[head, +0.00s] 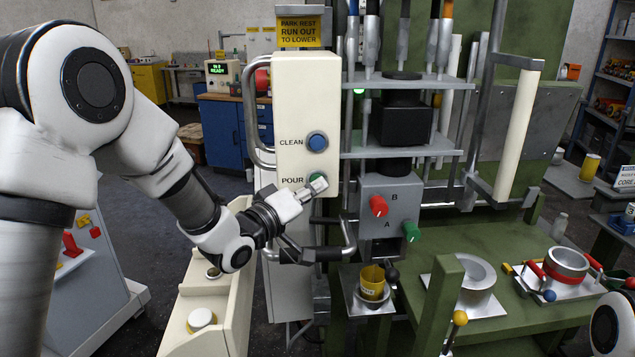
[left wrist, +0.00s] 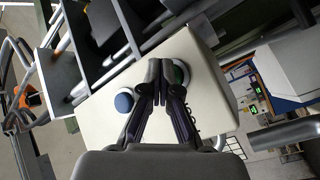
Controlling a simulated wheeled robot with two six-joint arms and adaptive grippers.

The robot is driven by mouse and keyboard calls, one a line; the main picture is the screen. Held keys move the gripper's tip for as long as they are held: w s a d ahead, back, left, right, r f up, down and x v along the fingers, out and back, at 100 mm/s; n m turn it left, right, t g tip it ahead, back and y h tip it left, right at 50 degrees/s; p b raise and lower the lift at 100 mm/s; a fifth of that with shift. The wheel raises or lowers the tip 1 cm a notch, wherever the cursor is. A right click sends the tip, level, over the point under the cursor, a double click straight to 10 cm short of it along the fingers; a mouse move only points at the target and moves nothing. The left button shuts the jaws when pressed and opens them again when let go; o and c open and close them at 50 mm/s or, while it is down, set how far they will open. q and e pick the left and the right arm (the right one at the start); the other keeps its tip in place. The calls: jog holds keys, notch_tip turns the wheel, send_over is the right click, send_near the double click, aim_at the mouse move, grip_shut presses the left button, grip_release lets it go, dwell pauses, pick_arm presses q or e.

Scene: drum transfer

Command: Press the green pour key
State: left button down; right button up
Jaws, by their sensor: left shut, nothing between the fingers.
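The green pour key (head: 318,178) is a round button beside the label POUR on a cream panel (head: 296,105). A blue clean key (head: 317,141) sits above it. My left gripper (head: 318,186) is shut and empty, its fingertips at the lower part of the green key, covering some of it. In the left wrist view the shut fingers (left wrist: 158,66) point at the panel, just left of the green key (left wrist: 181,73) and partly over its edge; the blue key (left wrist: 124,102) is clear to the left. I cannot tell whether the tips touch the key. My right gripper is out of view.
A bent metal handle (head: 258,125) runs along the panel's left side. A grey box (head: 391,205) with red and green knobs stands to the right. A yellow cup (head: 373,281) is below it. A cream ledge (head: 212,300) lies under my left wrist.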

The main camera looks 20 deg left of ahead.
pick_arm(q)
jog(key=shift+s, duration=0.1)
jog(key=shift+s+d, duration=0.35)
jog(key=shift+s, duration=0.3)
jog(key=s, duration=0.1)
jog(key=s+d+b, duration=0.1)
jog(key=s, duration=0.1)
jog(key=s+d, duration=0.1)
jog(key=shift+s, duration=0.3)
